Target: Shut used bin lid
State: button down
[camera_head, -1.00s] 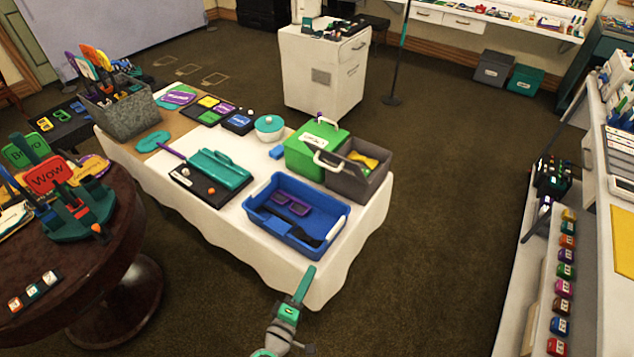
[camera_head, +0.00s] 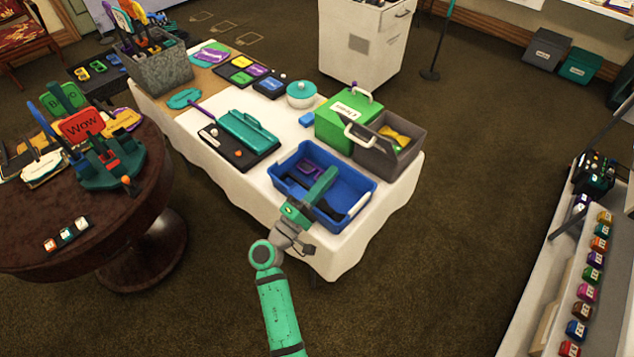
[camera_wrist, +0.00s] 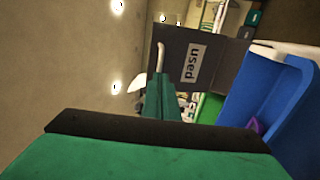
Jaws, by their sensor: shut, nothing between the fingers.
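The used bin is the dark grey box (camera_head: 372,153) at the right corner of the white-covered table, beside the green box. Its top is open and a yellow item (camera_head: 400,136) shows inside. A pale curved handle (camera_head: 352,134) rises at its left edge; I cannot tell the lid's exact angle. My gripper (camera_head: 328,178) is shut and empty above the blue tray, short of the bin. Its fingers (camera_wrist: 162,95) point toward the grey face.
The blue tray (camera_head: 364,190) lies below my gripper with dark and purple items in it. The green lidded box (camera_head: 335,124) adjoins the used bin. A black tray with a teal case (camera_head: 247,130) is to the left. Floor to the right of the table is clear.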

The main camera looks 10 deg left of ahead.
aim_at(366, 144)
jog(key=a+x, duration=0.1)
jog(key=x, duration=0.7)
jog(key=shift+w+d, duration=0.2)
jog(key=shift+w, duration=0.3)
jog(key=shift+r, duration=0.15)
